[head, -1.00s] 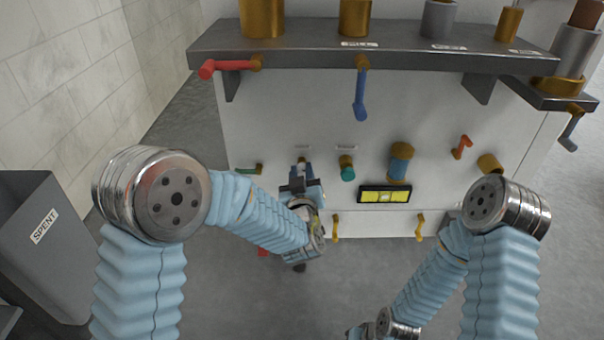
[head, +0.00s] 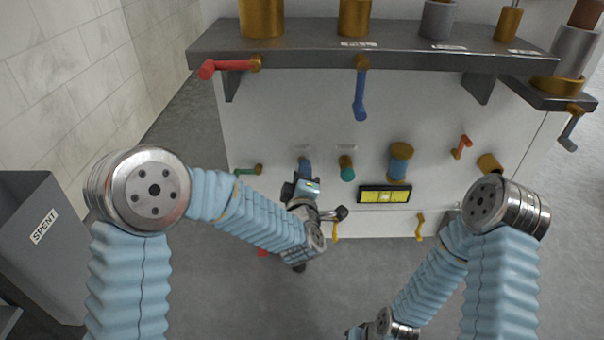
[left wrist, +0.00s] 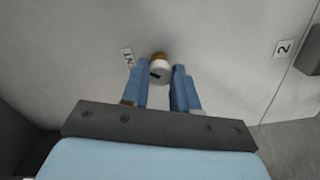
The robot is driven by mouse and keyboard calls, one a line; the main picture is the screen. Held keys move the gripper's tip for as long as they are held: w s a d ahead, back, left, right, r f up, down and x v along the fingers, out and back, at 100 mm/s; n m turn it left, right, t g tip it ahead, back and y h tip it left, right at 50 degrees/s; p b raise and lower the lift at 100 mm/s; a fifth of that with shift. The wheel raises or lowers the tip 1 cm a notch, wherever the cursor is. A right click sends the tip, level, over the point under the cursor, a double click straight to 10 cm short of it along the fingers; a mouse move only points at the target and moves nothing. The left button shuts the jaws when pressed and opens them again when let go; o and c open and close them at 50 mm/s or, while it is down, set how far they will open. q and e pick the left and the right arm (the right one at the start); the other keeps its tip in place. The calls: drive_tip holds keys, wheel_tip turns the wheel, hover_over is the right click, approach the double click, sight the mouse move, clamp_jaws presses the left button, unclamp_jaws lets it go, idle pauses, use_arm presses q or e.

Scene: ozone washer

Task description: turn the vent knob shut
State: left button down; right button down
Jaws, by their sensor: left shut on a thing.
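A round white knob (left wrist: 160,72) with a brass base and a dark mark on its face sits on the pale panel. I take it as the vent knob; its label is not clearly readable. My left gripper (left wrist: 161,86) has its blue fingers on either side of the knob in the left wrist view and is shut on it. In the head view my left gripper (head: 304,170) reaches the lower left of the washer's front panel (head: 290,115) and hides the knob. My right gripper is not clearly seen.
A green-handled valve (head: 248,170) is left of my left gripper and a teal knob (head: 347,170) right of it. A yellow display (head: 385,194), a red lever (head: 230,66) and a blue lever (head: 360,95) are nearby. A grey SPENT bin (head: 45,250) stands at left.

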use_arm(q)
drive_tip(key=n, duration=0.7)
drive_tip(key=shift+f, duration=0.1)
idle(0.5)
drive_tip(key=c, duration=0.9)
unclamp_jaws()
drive_tip(key=shift+o, duration=0.2)
drive_tip(key=shift+s, duration=0.1)
drive_tip(key=s, duration=1.3)
drive_tip(key=shift+s, duration=0.35)
